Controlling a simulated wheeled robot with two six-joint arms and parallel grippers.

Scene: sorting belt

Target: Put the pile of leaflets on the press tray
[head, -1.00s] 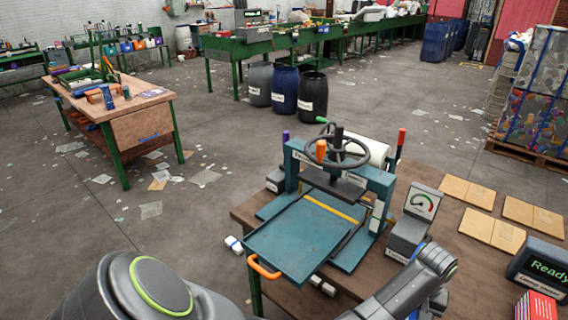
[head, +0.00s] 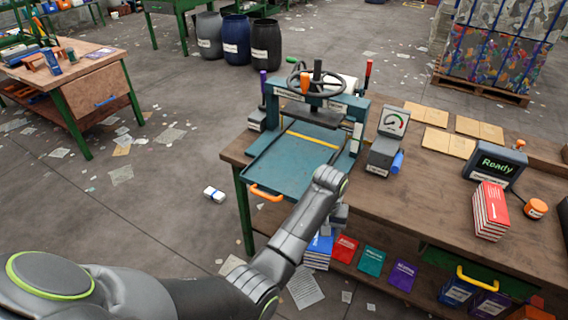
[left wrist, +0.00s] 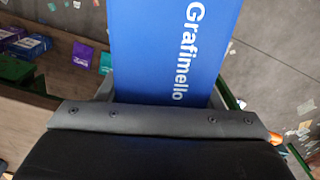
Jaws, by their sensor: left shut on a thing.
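The pile of leaflets, a blue cover (left wrist: 172,50) lettered "Grafimello", fills the upper middle of the left wrist view. My left gripper (head: 338,222) is shut on it. In the head view a blue stack with white page edges (head: 318,250) shows just below this gripper, partly hidden by the arm. The press tray (head: 285,165) is a flat teal plate with an orange handle, drawn out of the press (head: 318,105) and empty. The gripper is in front of the tray, to the right of its handle. My right gripper is not in view.
A gauge box (head: 385,145) stands right of the press. A red stack (head: 490,210), a Ready display (head: 497,163) and tan sheets (head: 448,145) are on the table (head: 420,205). Red, teal and purple leaflets (head: 372,261) lie below its front edge. A white packet (head: 214,194) is on the floor.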

